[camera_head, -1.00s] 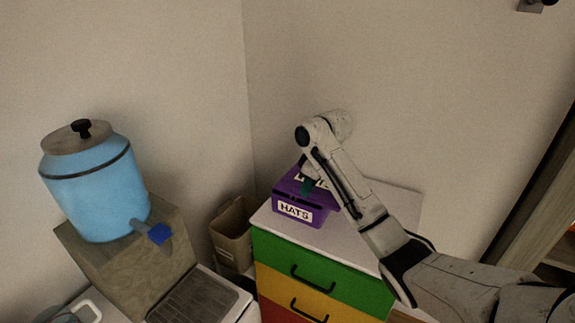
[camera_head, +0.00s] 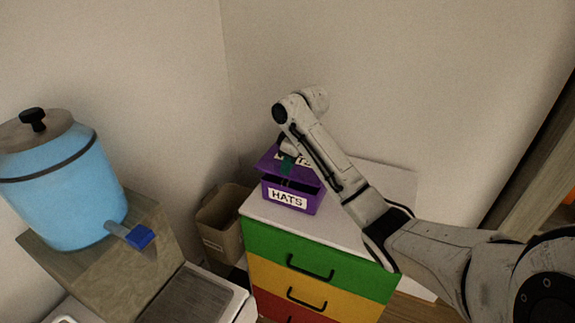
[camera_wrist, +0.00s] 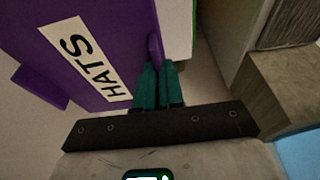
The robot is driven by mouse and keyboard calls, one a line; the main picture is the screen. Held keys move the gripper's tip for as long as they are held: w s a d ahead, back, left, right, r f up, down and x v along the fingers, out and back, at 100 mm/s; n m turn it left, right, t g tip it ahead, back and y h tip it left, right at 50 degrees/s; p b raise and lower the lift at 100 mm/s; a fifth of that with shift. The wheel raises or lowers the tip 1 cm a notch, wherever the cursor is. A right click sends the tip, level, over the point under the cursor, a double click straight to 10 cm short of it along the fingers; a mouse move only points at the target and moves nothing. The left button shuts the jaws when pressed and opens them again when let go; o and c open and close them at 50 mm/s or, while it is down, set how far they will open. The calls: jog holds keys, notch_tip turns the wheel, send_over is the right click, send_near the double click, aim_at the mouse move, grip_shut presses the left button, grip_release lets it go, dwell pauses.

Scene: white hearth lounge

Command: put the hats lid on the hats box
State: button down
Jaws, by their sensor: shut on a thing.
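The purple hats box (camera_head: 291,204), with a white HATS label on its front, stands on the white top of a drawer cabinet. The purple hats lid (camera_head: 271,161) is above it, with a dark gap showing between lid and box at the front. My gripper (camera_head: 287,164), with teal fingers, is over the lid. In the wrist view my gripper (camera_wrist: 158,86) is shut on the lid's raised purple handle, and the lid (camera_wrist: 120,30) fills the upper left with its own HATS label. The wrist view hides most of the box behind the lid.
The cabinet (camera_head: 385,180) has green, yellow and red drawers with black handles; its top is bare right of the box. A brown bin (camera_head: 222,228) stands left of it. A blue drink dispenser (camera_head: 62,190) is at far left. Walls close in behind.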

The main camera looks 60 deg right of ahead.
jog(key=shift+f+b, duration=1.05)
jog(key=shift+f, duration=0.85)
jog(key=c, duration=1.2)
grip_release()
jog(key=shift+o, duration=0.2)
jog(key=shift+r, duration=0.1)
jog(key=p+v, duration=0.3)
jog(key=v, duration=0.7)
jog(key=shift+s+r, duration=0.15)
jog(key=shift+r, duration=0.1)
